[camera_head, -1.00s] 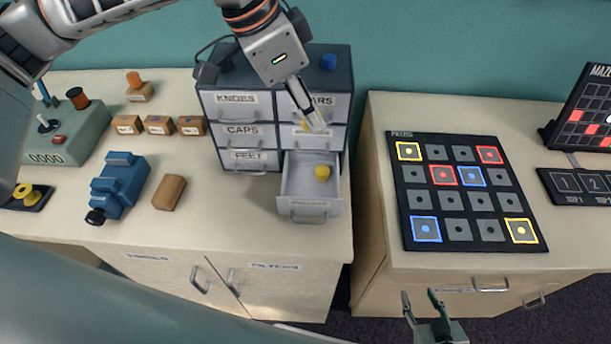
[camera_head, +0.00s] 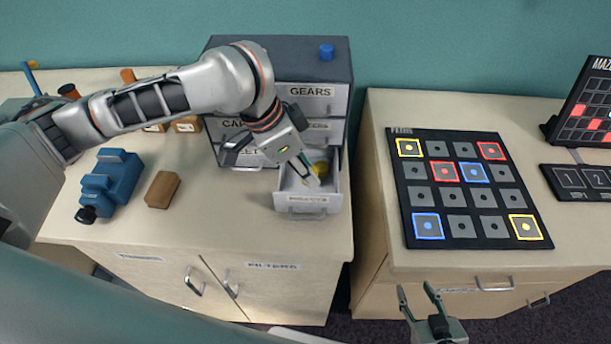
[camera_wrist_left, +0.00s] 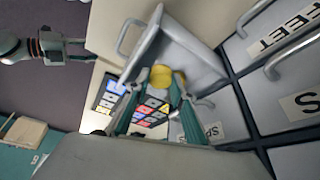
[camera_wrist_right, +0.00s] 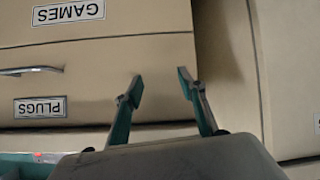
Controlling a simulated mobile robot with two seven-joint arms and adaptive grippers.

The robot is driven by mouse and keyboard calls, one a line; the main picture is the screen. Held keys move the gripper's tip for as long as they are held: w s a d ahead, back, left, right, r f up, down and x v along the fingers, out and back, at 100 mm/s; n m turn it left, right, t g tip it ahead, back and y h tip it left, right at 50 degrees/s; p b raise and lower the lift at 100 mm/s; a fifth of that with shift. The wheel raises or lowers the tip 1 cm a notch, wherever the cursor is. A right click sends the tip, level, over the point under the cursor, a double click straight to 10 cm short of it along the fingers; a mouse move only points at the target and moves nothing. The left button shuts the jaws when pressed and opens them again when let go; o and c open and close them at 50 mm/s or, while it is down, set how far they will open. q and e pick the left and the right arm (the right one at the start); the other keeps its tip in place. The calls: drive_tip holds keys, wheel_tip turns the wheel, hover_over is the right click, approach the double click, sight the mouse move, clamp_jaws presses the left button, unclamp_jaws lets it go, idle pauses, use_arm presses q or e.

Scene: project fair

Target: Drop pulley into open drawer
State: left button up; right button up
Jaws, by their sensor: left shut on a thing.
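The open drawer (camera_head: 308,200) juts out from the lower right of the cabinet, its front label blurred. My left gripper (camera_head: 312,180) reaches down into the drawer opening from the upper left. In the left wrist view the left gripper (camera_wrist_left: 158,82) is shut on a yellow pulley (camera_wrist_left: 161,77) at its fingertips, over the drawer (camera_wrist_left: 190,62). More yellow shows beside the right fingertip; the two yellow pieces overlap and are hard to separate. A yellow piece (camera_head: 320,168) shows in the drawer beside the fingers. My right gripper (camera_head: 420,300) is open and empty, low before the right counter.
A blue vise-like block (camera_head: 112,180) and a wooden block (camera_head: 162,189) stand to the left. A black tile board (camera_head: 465,190) lies on the right counter.

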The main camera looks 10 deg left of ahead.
use_arm(q)
drive_tip(key=shift+f, duration=1.2)
use_arm(e)
drive_tip(key=shift+s+d+f, duration=0.1)
drive_tip(key=shift+s+f, duration=0.05)
drive_tip(key=shift+f, duration=0.55)
